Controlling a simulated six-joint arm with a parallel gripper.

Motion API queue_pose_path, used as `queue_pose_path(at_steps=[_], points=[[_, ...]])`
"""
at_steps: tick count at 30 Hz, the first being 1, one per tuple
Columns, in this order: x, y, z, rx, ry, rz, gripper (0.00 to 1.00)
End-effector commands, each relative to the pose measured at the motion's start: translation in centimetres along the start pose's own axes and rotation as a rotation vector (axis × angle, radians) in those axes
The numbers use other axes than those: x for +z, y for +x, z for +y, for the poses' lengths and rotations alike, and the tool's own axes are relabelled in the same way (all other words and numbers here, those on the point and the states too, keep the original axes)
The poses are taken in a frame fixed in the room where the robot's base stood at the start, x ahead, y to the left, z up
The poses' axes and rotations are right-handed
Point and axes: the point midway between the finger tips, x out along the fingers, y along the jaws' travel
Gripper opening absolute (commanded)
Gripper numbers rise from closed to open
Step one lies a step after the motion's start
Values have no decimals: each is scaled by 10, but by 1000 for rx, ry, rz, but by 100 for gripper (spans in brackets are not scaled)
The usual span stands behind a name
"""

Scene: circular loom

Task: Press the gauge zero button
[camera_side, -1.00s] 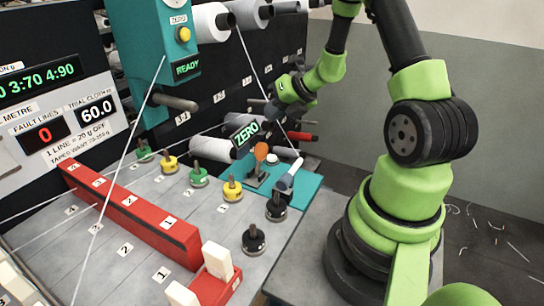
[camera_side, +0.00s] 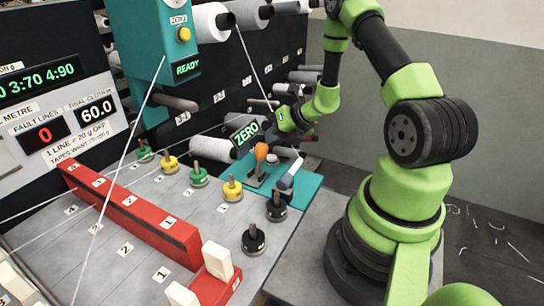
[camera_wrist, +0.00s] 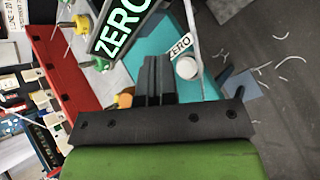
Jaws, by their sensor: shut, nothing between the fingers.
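My gripper (camera_wrist: 154,62) is shut and empty. In the side view my gripper (camera_side: 273,139) is low over the back of the mat, close above the button; contact cannot be told. A yellow button (camera_side: 183,34), also under a ZERO label, is on the teal column, well away from my gripper.
A black ZERO sign (camera_side: 246,133) stands close beside my gripper. Yellow, green and black pegs (camera_side: 232,190) and a red bar (camera_side: 130,215) lie to the left.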

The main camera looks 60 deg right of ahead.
Motion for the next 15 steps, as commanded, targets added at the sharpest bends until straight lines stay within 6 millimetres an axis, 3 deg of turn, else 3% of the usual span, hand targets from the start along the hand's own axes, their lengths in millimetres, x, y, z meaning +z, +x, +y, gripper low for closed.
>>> queue_pose_path(at_steps=[15], points=[[-9,12,-9,0,-1,-2,0]])
